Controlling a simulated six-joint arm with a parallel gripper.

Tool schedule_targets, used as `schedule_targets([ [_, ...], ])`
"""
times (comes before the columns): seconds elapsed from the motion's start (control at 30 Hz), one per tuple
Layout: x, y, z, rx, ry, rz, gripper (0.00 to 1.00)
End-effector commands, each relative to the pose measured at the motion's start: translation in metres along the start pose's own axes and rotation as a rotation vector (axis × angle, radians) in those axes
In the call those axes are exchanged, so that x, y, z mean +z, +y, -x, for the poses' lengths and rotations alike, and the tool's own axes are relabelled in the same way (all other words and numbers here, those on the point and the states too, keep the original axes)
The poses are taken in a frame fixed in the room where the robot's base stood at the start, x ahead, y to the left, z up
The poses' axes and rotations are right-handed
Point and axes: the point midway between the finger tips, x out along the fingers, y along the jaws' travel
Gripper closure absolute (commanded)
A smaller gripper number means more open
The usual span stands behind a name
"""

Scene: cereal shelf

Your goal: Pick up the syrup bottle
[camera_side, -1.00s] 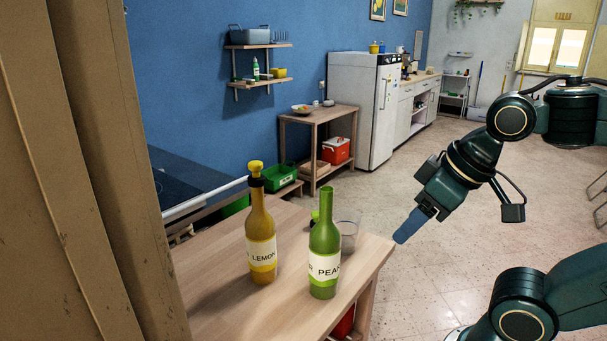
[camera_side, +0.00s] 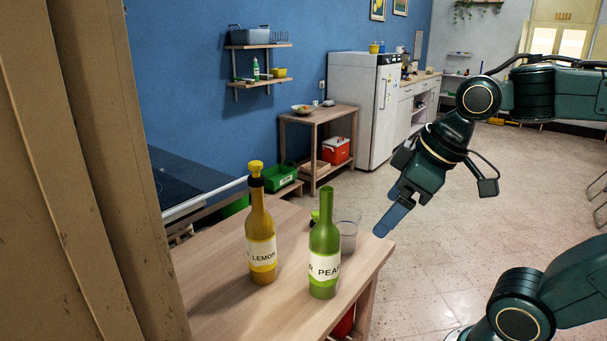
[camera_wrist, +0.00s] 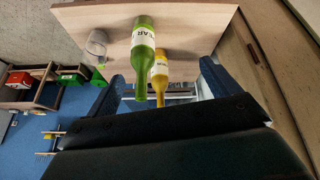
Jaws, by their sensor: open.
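Two labelled bottles stand upright on the wooden table (camera_side: 215,305). The green bottle (camera_side: 324,250) has a label reading PEA and part of another word. The yellow bottle (camera_side: 260,240), labelled LEMON, has a yellow top and stands to its left. The frames do not show which one is the syrup. My gripper (camera_side: 394,220) is open and empty, right of both bottles and near the table's right edge. In the wrist view the green bottle (camera_wrist: 143,55) and yellow bottle (camera_wrist: 160,75) show between the spread fingers, some way off.
A clear glass (camera_side: 348,228) stands just behind the green bottle. A small item with a green cap (camera_side: 314,216) is mostly hidden there. A brown upright panel (camera_side: 90,170) fills the left side. The table's front left part is clear.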

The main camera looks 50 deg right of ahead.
Motion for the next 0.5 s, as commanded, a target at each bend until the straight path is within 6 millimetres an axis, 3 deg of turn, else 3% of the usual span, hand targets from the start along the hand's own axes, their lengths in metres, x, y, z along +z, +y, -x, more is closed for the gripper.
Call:
schedule_targets([
  [0.3, -0.058, 0.034, -0.019, -0.079, 0.003, 0.343, 0.12],
  [0.5, -0.081, 0.062, -0.039, -0.147, 0.025, 0.530, 0.12],
])
